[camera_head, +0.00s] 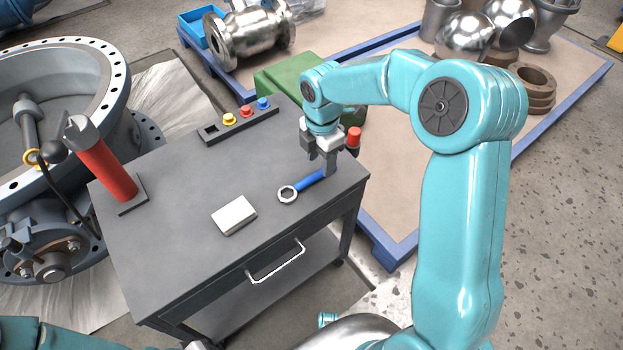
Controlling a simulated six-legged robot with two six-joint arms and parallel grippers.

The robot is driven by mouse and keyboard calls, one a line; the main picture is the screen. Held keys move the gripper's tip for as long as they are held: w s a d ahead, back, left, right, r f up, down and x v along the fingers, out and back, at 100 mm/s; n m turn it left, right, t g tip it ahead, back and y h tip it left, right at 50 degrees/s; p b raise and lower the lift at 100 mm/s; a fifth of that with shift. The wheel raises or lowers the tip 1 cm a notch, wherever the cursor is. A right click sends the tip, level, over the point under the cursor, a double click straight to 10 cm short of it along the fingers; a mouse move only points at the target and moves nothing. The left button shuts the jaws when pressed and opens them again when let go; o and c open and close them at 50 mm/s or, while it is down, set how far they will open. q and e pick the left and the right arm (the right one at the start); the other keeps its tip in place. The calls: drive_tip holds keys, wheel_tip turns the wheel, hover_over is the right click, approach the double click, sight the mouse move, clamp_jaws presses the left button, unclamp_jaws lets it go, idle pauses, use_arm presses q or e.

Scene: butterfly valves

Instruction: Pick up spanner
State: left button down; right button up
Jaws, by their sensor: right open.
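A spanner (310,181) with a blue handle and a silver ring end lies on the dark grey cart top (180,190), near its right edge. The ring end points left toward the front. My right gripper (322,166) is open and sits right over the far right end of the blue handle, with its fingers pointing down. The fingers hide that end of the spanner. I cannot tell whether the fingers touch the handle. My left gripper is not in view.
A white block (234,215) lies left of the spanner. A red-handled tool (105,168) stands upright in a holder at the cart's left. A strip with coloured buttons (238,124) lies at the back. A large flanged valve (60,90) stands left of the cart.

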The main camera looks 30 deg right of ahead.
sight(318, 173)
drive_tip(key=f, duration=0.3)
drive_tip(key=f+b, duration=0.1)
drive_tip(key=f, duration=0.1)
drive_tip(key=shift+w+a, duration=0.15)
drive_tip(key=shift+w, duration=0.15)
drive_tip(key=shift+r, duration=0.1)
clamp_jaws()
drive_tip(key=shift+r, duration=0.1)
wheel_tip(318, 173, up, 20)
drive_tip(key=p, duration=0.4)
drive_tip(key=shift+p, duration=0.35)
drive_tip(key=c, duration=0.6)
unclamp_jaws()
clamp_jaws()
